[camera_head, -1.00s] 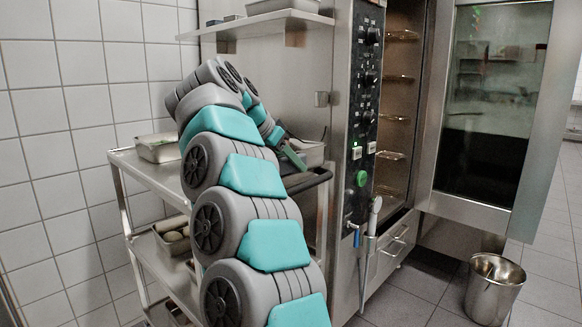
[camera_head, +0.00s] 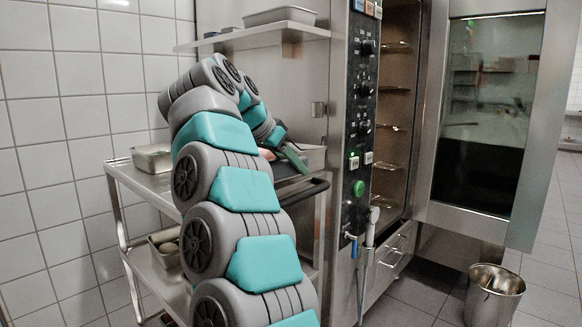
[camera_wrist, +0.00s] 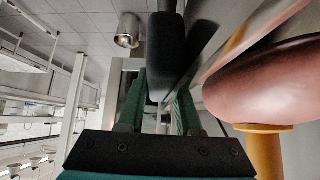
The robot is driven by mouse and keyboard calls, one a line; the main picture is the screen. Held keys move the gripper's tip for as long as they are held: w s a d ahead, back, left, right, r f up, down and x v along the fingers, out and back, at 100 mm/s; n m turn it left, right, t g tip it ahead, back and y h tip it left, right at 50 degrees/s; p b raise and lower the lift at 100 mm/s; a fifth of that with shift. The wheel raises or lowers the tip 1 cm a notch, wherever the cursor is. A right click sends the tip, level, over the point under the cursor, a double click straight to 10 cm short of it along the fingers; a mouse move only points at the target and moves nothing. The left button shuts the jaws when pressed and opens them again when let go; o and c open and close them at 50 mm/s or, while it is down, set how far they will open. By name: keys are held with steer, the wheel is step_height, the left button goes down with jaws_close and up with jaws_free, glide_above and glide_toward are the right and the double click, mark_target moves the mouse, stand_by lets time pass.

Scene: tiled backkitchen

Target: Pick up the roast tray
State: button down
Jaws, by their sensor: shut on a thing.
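The roast tray (camera_head: 316,157) is a steel tray at the right end of the cart's top, mostly hidden behind my arm in the head view. A reddish-brown roast (camera_wrist: 268,82) shows large at the right of the wrist view, with an orange piece (camera_wrist: 265,150) beside it. My gripper (camera_head: 296,160) is at the near side of the tray. I cannot tell whether the tray is clear of the cart.
The steel cart (camera_head: 160,185) has a black push handle (camera_head: 305,190) close to my gripper. Another tray (camera_head: 152,158) stands at its left end. The oven (camera_head: 360,120) is at the right with its door (camera_head: 490,115) open. A steel bin (camera_head: 494,295) stands on the floor. A wall shelf (camera_head: 250,34) hangs above.

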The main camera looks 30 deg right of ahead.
steer(key=s+d+r+b, duration=0.1)
steer(key=s, duration=1.3)
steer(key=shift+r, duration=0.25)
